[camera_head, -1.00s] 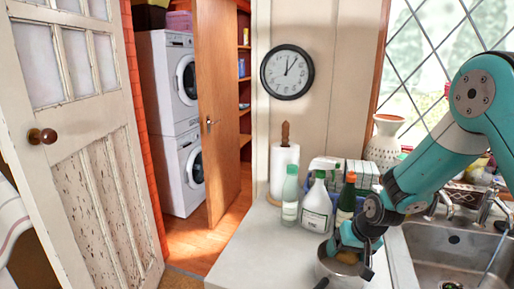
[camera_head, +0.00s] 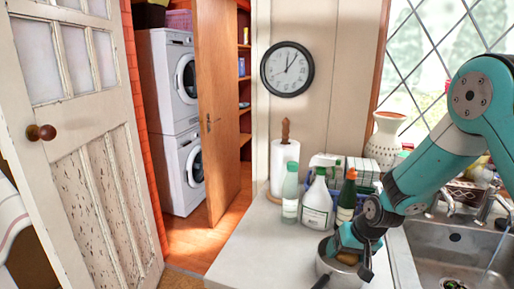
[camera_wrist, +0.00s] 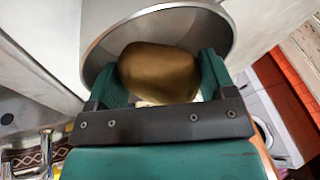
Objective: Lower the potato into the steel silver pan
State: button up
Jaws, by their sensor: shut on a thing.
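The steel silver pan (camera_head: 338,274) stands on the counter left of the sink, its dark handle pointing toward the lower left. The brown potato (camera_wrist: 158,72) is between the two fingers of my gripper (camera_wrist: 158,78) in the wrist view, with the pan's rim (camera_wrist: 105,40) around and behind it. In the head view my gripper (camera_head: 345,250) points down at the pan's mouth, and the potato (camera_head: 347,259) shows partly there. My gripper is shut on the potato. Whether the potato touches the pan's floor cannot be told.
A clear bottle (camera_head: 290,195), a white bottle (camera_head: 317,205) and a dark green bottle (camera_head: 346,198) stand behind the pan, near a paper towel roll (camera_head: 283,165). The sink (camera_head: 455,240) lies to the right. Bare counter (camera_head: 262,250) is free on the left.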

jog(key=shift+f+b, duration=0.45)
jog(key=shift+f, duration=0.15)
dwell(0.3)
jog(key=o, duration=0.9)
jog(key=b+v, duration=0.3)
jog(key=v, duration=1.5)
jog(key=s+a+r+n+g, duration=0.1)
jog(key=s+a, duration=0.3)
jog(key=s, duration=0.4)
jog(key=s+a+r+n+g+y, duration=0.1)
jog(key=s+a+n, duration=0.3)
jog(key=s, duration=0.5)
jog(key=s+a+r+n+g, duration=0.1)
jog(key=s+a, duration=0.3)
jog(key=s, duration=0.4)
jog(key=shift+s+n+y, duration=0.15)
jog(key=shift+n+y, duration=0.25)
jog(key=shift+n, duration=0.4)
